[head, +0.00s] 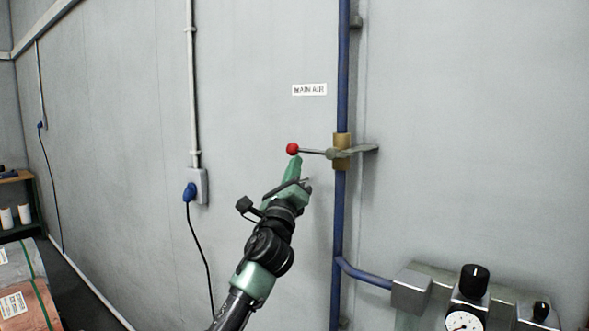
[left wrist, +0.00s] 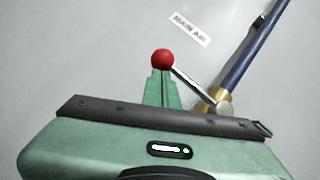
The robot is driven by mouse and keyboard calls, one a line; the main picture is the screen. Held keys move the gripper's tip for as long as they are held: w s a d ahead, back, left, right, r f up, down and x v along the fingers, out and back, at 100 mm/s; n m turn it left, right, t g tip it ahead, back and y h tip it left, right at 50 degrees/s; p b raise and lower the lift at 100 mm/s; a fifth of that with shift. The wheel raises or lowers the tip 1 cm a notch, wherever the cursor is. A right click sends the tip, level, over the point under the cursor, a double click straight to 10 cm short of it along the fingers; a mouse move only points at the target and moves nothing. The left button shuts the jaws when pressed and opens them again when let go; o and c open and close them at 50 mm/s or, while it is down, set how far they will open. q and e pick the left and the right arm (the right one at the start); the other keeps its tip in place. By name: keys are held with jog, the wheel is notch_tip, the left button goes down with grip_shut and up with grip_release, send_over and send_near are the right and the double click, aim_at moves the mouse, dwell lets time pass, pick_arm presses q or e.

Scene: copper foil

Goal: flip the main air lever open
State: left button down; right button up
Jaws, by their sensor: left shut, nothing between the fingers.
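The main air lever (head: 313,151) is a thin metal rod with a red ball knob (head: 292,149) at its left end. It sticks out left, roughly level, from a brass valve (head: 341,151) on the blue vertical pipe. My left gripper (head: 295,160) is shut and empty, its fingertips just below the red knob. In the left wrist view the knob (left wrist: 162,59) appears right at the tips of the closed fingers (left wrist: 160,76); whether they touch it I cannot tell. The lever rod (left wrist: 195,86) runs to the brass valve (left wrist: 220,104). My right gripper is not in view.
A "MAIN AIR" label (head: 309,90) is on the grey wall above the lever. The blue pipe (head: 343,70) runs up the wall. A regulator with a gauge (head: 464,320) is at lower right. A socket with a blue plug (head: 190,191) is left of my arm.

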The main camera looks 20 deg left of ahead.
aim_at(291, 145)
pick_arm(q)
jog(key=r+m+h+b, duration=0.1)
jog(key=m+h+b, duration=0.1)
jog(key=m+h, duration=0.1)
jog(key=r+m+h+b, duration=0.2)
jog(key=m+h, duration=0.2)
jog(key=m, duration=0.1)
jog(key=r+m+h+b, duration=0.2)
jog(key=m+h+b, duration=0.1)
jog(key=m, duration=0.2)
jog(key=shift+w+a, duration=0.1)
jog(key=shift+a, duration=0.3)
jog(key=s+d+r+m+g+h+p, duration=0.1)
jog(key=d+r+m+g+h+p, duration=0.1)
jog(key=m, duration=0.6)
jog(key=s+d+r+m+g+h+p, duration=0.1)
jog(key=d+r+m+g+h+p, duration=0.2)
jog(key=r+m+g+h, duration=0.2)
jog(key=shift+d+r+m+g+h+p, duration=0.25)
jog(key=shift+m+g+h, duration=0.75)
jog(key=shift+m+g, duration=0.95)
jog(key=shift+f+m+t, duration=0.1)
jog(key=shift+m+t, duration=0.15)
